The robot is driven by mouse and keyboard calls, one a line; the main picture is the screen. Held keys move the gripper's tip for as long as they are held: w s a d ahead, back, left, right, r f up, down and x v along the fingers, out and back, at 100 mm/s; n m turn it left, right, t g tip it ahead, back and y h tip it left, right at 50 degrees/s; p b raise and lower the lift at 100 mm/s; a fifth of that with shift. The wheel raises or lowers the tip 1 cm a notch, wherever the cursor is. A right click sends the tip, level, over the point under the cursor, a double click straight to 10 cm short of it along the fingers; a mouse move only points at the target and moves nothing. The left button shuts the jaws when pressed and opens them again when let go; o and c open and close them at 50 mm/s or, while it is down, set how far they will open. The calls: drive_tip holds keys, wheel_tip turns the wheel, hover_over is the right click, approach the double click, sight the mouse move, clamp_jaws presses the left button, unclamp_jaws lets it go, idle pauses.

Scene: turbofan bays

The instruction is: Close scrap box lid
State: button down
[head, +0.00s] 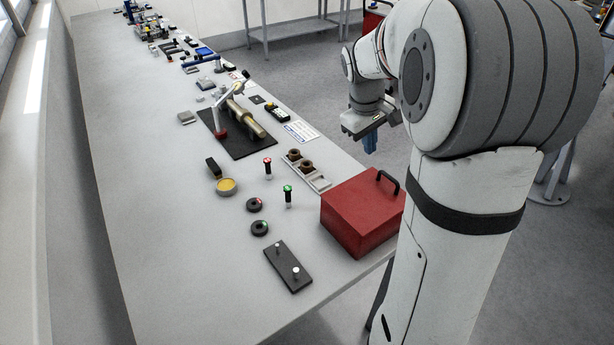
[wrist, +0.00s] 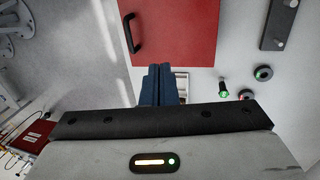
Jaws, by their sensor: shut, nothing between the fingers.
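The scrap box (head: 358,215) is a red box at the right edge of the table, near its front corner. Its red lid (head: 361,201) lies flat over the top and looks shut, with a black handle (head: 388,180) at its right side. In the wrist view the red lid (wrist: 175,30) and the black handle (wrist: 131,33) show at the top. My gripper (head: 371,140) hangs beyond the table's right edge, behind the box and apart from it. Its blue fingers (wrist: 159,84) are together and hold nothing.
A black plate with two pegs (head: 288,266) lies in front. The table's left side is clear.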

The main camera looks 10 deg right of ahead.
drive_tip(key=w+d+f+y, duration=0.1)
drive_tip(key=d+f, duration=0.3)
drive_tip(key=w+d+f+g+y, duration=0.1)
drive_tip(key=w+d+f, duration=0.1)
drive_tip(key=d+f, duration=0.2)
drive_tip(key=w+d+f+y, duration=0.1)
drive_tip(key=w+d+f, duration=0.1)
drive_tip(key=d+f, duration=0.2)
drive_tip(key=shift+f+p, duration=0.3)
drive_tip(key=shift+p, duration=0.05)
drive_tip(key=shift+w+d+f+g+y, duration=0.1)
drive_tip(key=shift+d+f+g+y, duration=0.15)
drive_tip(key=shift+f, duration=0.25)
drive_tip(key=shift+d+f+g+y, duration=0.1)
drive_tip(key=shift+f+g+y, duration=0.05)
drive_tip(key=shift+f+y, duration=0.25)
drive_tip(key=shift+f, duration=0.1)
drive_tip(key=w+d+r, duration=0.4)
drive_tip(key=d+r, duration=0.2)
drive_tip(key=d, duration=0.3)
drive_tip(key=shift+d, duration=0.35)
drive_tip(key=shift+w, duration=0.1)
